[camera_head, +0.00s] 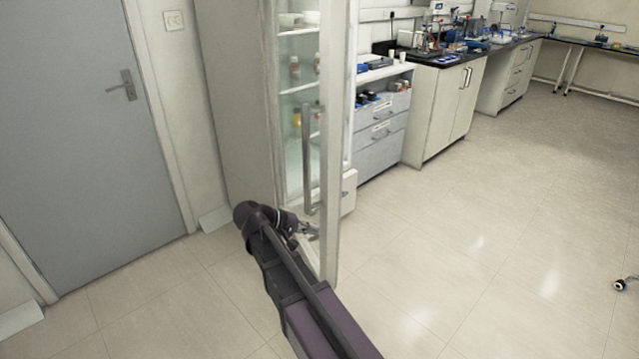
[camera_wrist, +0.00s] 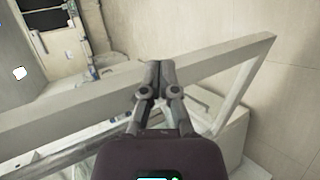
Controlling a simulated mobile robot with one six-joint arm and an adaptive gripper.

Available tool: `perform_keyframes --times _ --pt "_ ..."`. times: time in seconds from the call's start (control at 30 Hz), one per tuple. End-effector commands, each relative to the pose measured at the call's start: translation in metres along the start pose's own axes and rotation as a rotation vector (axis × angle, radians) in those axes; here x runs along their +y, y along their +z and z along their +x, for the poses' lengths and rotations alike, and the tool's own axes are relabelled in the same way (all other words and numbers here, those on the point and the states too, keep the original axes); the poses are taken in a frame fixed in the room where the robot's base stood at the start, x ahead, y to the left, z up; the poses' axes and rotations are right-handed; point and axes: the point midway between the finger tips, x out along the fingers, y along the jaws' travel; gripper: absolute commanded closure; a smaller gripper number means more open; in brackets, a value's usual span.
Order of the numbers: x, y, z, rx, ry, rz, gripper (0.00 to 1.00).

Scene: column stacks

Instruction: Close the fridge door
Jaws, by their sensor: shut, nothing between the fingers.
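The fridge (camera_head: 240,90) stands against the wall with its door (camera_head: 331,120) swung open toward me. The door is a pale frame with a long vertical grey handle (camera_head: 306,160). Glass shelves with bottles and containers show inside the fridge. My gripper (camera_head: 312,233) is low by the bottom part of the door, just below the handle. In the wrist view my gripper (camera_wrist: 159,66) is shut and empty, with its fingertips over or against the door's frame (camera_wrist: 215,62). I cannot tell for certain whether they touch it.
A grey room door (camera_head: 85,130) is at the left. Drawer cabinets (camera_head: 380,130) and a white lab bench (camera_head: 445,105) with equipment stand beyond the fridge. The tiled floor (camera_head: 480,260) is clear at the right, except for a caster (camera_head: 622,285) at the edge.

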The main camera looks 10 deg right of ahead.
Motion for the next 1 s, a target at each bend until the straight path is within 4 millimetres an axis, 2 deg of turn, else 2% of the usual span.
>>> perform_keyframes --times 0.03,0.2,0.4,0.5,0.67,1.0 --pt "0.005 -0.013 -0.014 0.009 0.060 0.001 1.00" --pt "0.024 -0.036 -0.059 0.030 0.263 0.021 1.00" --pt "0.038 -0.052 -0.105 0.052 0.445 0.054 1.00" --pt "0.042 -0.055 -0.119 0.057 0.495 0.067 1.00" --pt "0.044 -0.056 -0.127 0.061 0.526 0.075 1.00" --pt "0.044 -0.055 -0.126 0.061 0.525 0.074 1.00"
